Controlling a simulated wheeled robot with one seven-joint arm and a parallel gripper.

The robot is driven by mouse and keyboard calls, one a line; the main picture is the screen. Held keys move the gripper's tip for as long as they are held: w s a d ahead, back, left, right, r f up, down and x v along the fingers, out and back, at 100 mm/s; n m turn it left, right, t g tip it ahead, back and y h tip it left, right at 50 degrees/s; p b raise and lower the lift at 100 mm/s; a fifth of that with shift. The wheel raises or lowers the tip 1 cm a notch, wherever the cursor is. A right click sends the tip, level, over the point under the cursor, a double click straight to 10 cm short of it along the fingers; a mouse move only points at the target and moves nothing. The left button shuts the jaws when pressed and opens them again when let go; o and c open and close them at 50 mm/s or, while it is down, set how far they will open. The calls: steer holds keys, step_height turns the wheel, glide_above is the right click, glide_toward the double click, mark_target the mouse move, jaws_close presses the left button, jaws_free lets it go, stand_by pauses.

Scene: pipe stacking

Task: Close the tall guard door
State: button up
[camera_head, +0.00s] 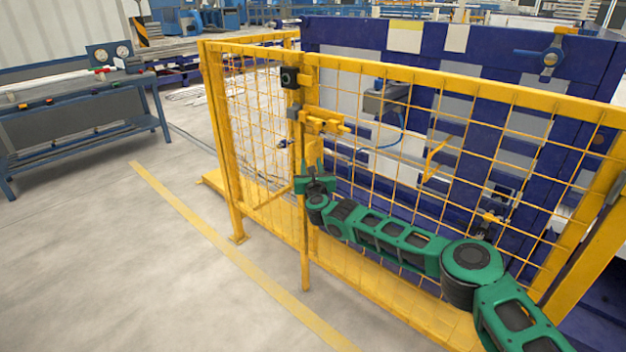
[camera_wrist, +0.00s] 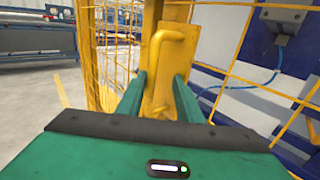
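The tall guard door (camera_head: 385,75) is a yellow frame with wire mesh on the right in the head view. Its left edge stands near the fence's yellow upright, beside a black latch box (camera_head: 290,77); whether a gap remains there I cannot tell. My gripper (camera_head: 316,182) is at the door's left edge, low on the front side. In the wrist view, a yellow bent handle (camera_wrist: 157,62) on a yellow plate lies between my two green fingers (camera_wrist: 160,82). The fingers stand apart on either side of it. Contact with the handle is not clear.
A yellow mesh fence panel (camera_head: 262,110) stands left of the door, with a yellow post (camera_head: 218,140). Blue and grey machinery (camera_head: 450,45) is behind the mesh. A blue workbench (camera_head: 80,95) stands far left. The grey floor (camera_head: 110,260) in front is clear.

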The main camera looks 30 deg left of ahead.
steer(key=v, duration=0.8)
steer(key=shift+s, duration=0.5)
